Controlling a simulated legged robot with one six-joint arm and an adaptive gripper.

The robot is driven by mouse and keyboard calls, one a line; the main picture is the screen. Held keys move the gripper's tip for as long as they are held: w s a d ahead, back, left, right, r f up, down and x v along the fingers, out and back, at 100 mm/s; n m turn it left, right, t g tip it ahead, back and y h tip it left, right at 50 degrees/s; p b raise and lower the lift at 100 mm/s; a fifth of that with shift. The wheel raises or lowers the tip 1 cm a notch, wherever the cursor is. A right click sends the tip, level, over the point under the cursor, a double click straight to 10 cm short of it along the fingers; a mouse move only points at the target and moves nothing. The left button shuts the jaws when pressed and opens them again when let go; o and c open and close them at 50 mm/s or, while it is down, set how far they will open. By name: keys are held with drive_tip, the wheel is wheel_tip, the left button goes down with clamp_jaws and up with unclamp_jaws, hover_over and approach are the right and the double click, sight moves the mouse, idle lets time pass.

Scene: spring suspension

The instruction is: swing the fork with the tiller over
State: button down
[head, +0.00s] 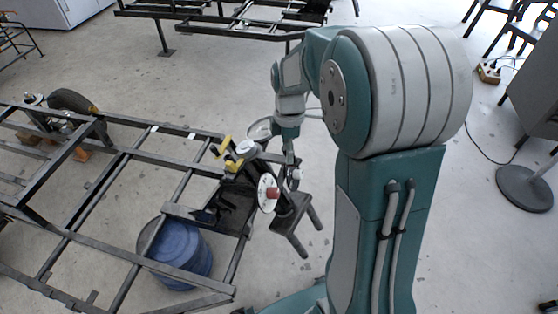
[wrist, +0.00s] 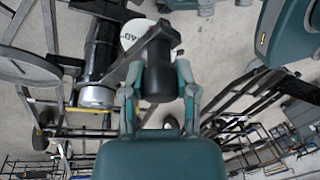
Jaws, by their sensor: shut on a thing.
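My gripper (head: 291,178) reaches down to the front end of the chassis, beside a white disc with a red hub (head: 268,190). In the wrist view my gripper (wrist: 160,76) has one finger on each side of a dark cylindrical grip (wrist: 160,88) and is shut on it. The black fork (head: 296,222) points toward the lower right in the head view, apart from the floor as far as I can tell. My wrist partly hides the tiller in the head view.
The dark metal chassis (head: 125,153) fills the left side. A blue barrel (head: 180,252) stands under its front end. Yellow handles (head: 228,147) stick up near the fork. A round grey stand base (head: 524,188) is at the right.

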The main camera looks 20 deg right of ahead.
drive_tip(key=shift+w+d+n+g, duration=0.6)
drive_tip(key=shift+w+d+n, duration=1)
drive_tip(key=shift+w, duration=0.05)
drive_tip(key=shift+c, duration=1.9)
unclamp_jaws()
drive_tip(key=shift+r, duration=0.1)
drive_tip(key=v, duration=1.1)
drive_tip(key=shift+w+r, duration=0.3)
drive_tip(key=shift+r, duration=0.1)
